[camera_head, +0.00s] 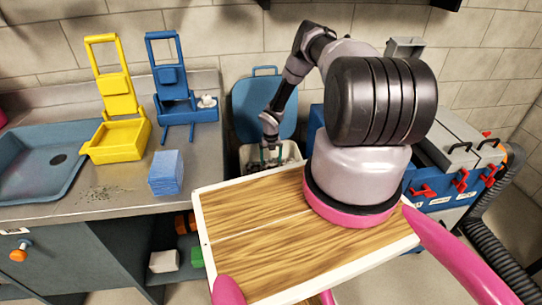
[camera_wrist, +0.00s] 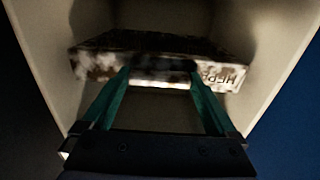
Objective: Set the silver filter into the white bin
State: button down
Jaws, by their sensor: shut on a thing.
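My gripper (camera_head: 270,155) reaches down into the mouth of the white bin (camera_head: 246,158), which stands on the floor beyond the wooden board. In the wrist view my gripper (camera_wrist: 160,79) has its teal fingers closed on the near side of the silver filter (camera_wrist: 105,63). The filter is a flat, mottled grey block with upside-down lettering like "HEPA". The pale walls of the bin (camera_wrist: 272,45) stand on both sides of it. I cannot tell whether the filter touches the bin floor. In the head view the filter is too small to make out clearly.
A blue lid (camera_head: 252,100) stands open behind the bin. Left is a counter with a blue sink (camera_head: 30,165), a yellow rack (camera_head: 115,140), a blue rack (camera_head: 172,90) and a blue sponge block (camera_head: 166,173). Right is a blue cabinet (camera_head: 425,180) with red clamps and a black hose.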

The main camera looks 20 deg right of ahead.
jog(key=shift+f, duration=2.1)
grip_release()
notch_tip(320, 180, up, 16)
send_over(271, 163)
jog(key=shift+w+d+f, duration=0.1)
jog(key=shift+w, duration=0.2)
